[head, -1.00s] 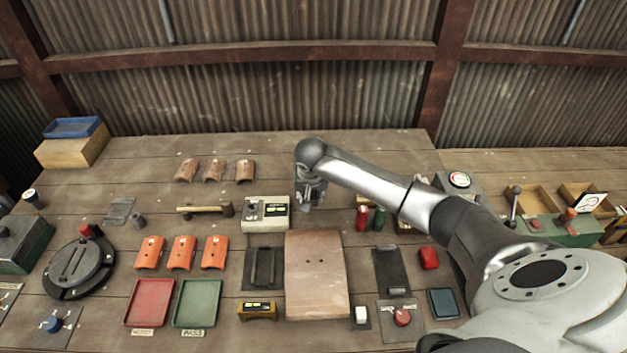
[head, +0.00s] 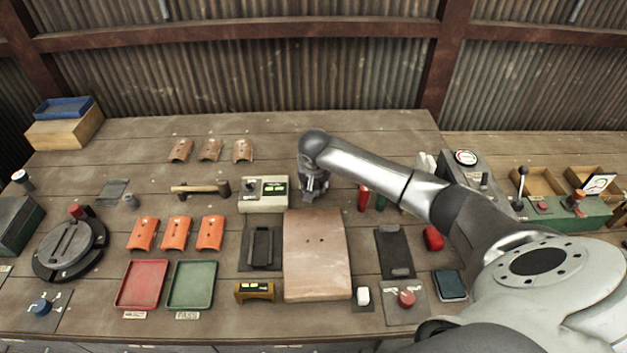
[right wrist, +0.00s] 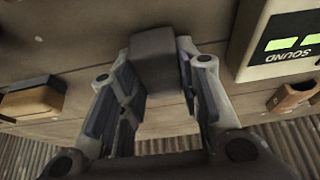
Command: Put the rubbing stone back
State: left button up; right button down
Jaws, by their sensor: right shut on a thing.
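My right gripper (head: 313,192) is over the back middle of the bench, just right of the cream box with a display and behind the large clay tile (head: 316,255). In the right wrist view its fingers (right wrist: 155,88) are closed on a dark grey block, which looks like the rubbing stone (right wrist: 153,55). The stone sticks out past the fingertips over the planks. I cannot tell whether it touches the bench. In the head view the gripper mostly hides the stone. My left gripper is not in view.
The cream box (head: 264,195) stands close left of the gripper; red and green cylinders (head: 363,197) stand to its right. A hammer (head: 200,189), small tiles (head: 176,233), red and green trays (head: 141,284) and a dark holder (head: 394,250) lie around. Bare planks lie behind the gripper.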

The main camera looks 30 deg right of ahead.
jog(key=shift+f, duration=0.2)
jog(key=c, duration=1)
grip_release()
jog(key=shift+o, duration=0.2)
jog(key=v, duration=1.2)
